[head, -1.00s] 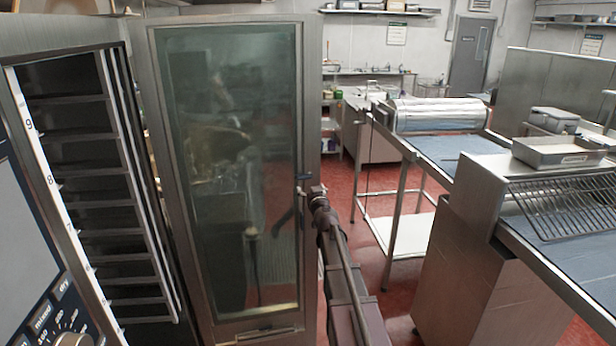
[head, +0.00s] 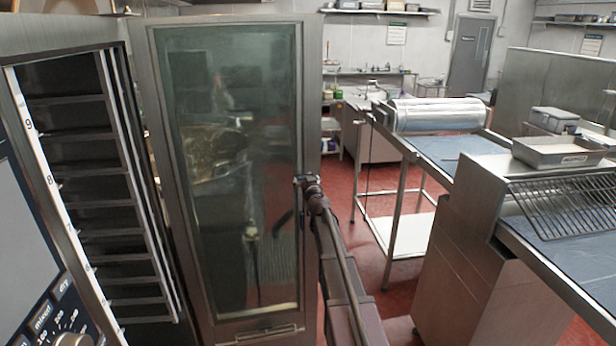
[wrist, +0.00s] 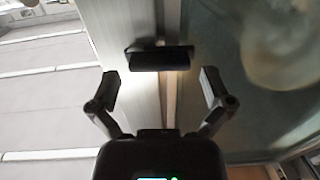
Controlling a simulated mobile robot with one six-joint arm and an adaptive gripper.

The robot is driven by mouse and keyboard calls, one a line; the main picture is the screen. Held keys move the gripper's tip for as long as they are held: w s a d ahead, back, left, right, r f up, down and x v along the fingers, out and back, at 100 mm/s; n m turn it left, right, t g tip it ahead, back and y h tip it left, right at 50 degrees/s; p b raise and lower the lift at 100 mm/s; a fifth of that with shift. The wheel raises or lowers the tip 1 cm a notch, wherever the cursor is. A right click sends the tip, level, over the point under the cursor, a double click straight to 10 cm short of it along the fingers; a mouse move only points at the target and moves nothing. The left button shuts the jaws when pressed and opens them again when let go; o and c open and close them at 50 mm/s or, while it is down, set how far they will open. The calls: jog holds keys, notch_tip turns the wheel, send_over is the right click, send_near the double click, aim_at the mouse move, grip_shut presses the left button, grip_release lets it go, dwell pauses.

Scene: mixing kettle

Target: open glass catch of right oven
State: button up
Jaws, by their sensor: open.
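The right oven's door (head: 312,90) stands swung open, with a tall glass pane (head: 225,130) in a metal frame. The glass catch (wrist: 160,58) is a short dark bar at the edge between frame and glass in the wrist view. In the head view my gripper hides the catch. My gripper (wrist: 158,76) is open and empty. Its fingertips are on either side of the catch's line, and the catch appears just ahead of them. In the head view my gripper (head: 307,182) is at the door's right edge, about mid-height.
The oven's rack cavity (head: 80,170) is open at the left, beside a control panel (head: 40,290). A steel table with a roller machine (head: 435,114) and a counter with a wire rack (head: 565,205) stand at the right. Red floor (head: 335,200) shows between.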

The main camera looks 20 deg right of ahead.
jog(key=shift+w, duration=0.1)
jog(key=shift+w+d, duration=0.15)
jog(key=shift+w, duration=0.35)
jog(key=shift+w, duration=0.25)
jog(key=shift+c, duration=0.2)
jog(key=shift+r, duration=0.1)
jog(key=c, duration=0.9)
